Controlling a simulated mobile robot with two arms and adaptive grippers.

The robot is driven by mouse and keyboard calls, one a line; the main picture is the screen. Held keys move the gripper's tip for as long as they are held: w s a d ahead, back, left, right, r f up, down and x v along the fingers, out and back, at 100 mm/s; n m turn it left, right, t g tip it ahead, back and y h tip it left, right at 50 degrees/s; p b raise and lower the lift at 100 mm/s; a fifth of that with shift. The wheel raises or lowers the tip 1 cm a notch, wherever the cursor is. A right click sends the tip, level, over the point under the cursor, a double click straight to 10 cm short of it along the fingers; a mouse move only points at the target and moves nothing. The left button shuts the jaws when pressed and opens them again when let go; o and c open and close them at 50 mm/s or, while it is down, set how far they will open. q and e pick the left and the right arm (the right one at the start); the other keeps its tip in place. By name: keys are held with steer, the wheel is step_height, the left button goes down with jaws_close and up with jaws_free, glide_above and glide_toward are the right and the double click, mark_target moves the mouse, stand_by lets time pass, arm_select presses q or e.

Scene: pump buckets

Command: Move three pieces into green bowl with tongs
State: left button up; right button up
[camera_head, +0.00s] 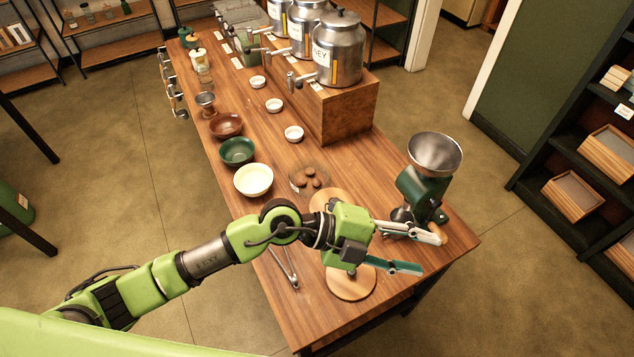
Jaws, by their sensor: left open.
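The green bowl (237,152) stands on the wooden table between a brown bowl (226,125) and a cream bowl (253,180). Several brown pieces (311,179) lie in a shallow clear dish just right of the cream bowl. Metal tongs (286,270) lie on the table near its front left edge, partly hidden under my left arm. My left gripper (430,253) is open and empty, its fingers pointing right above the table's front right part. It is apart from the tongs, to their right. My right gripper is not in view.
A green grinder with a metal hopper (434,155) stands close behind my left gripper. A round wooden board (350,287) lies below the gripper. Metal dispensers (338,50) stand on a wooden box at the back, with small white cups (294,133) before them.

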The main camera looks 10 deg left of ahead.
arm_select(q)
steer(key=a+f+y, duration=0.5)
steer(key=a+f, duration=0.1)
steer(key=f, duration=0.3)
steer(key=n+y, duration=0.1)
steer(key=y, duration=0.9)
glide_above(282, 258)
step_height(282, 258, down, 8)
steer(key=shift+s+d+t, duration=0.25)
steer(key=shift+s+t, duration=0.05)
steer(key=shift+s, duration=0.15)
steer(key=shift+f, duration=0.1)
steer(key=f+b, duration=0.2)
steer(key=f, duration=0.1)
steer(key=f+b, duration=0.5)
steer(key=f, duration=0.1)
steer(key=shift+w+a, duration=0.2)
steer(key=shift+w, duration=0.15)
steer(key=shift+r, duration=0.1)
steer(key=c, duration=0.7)
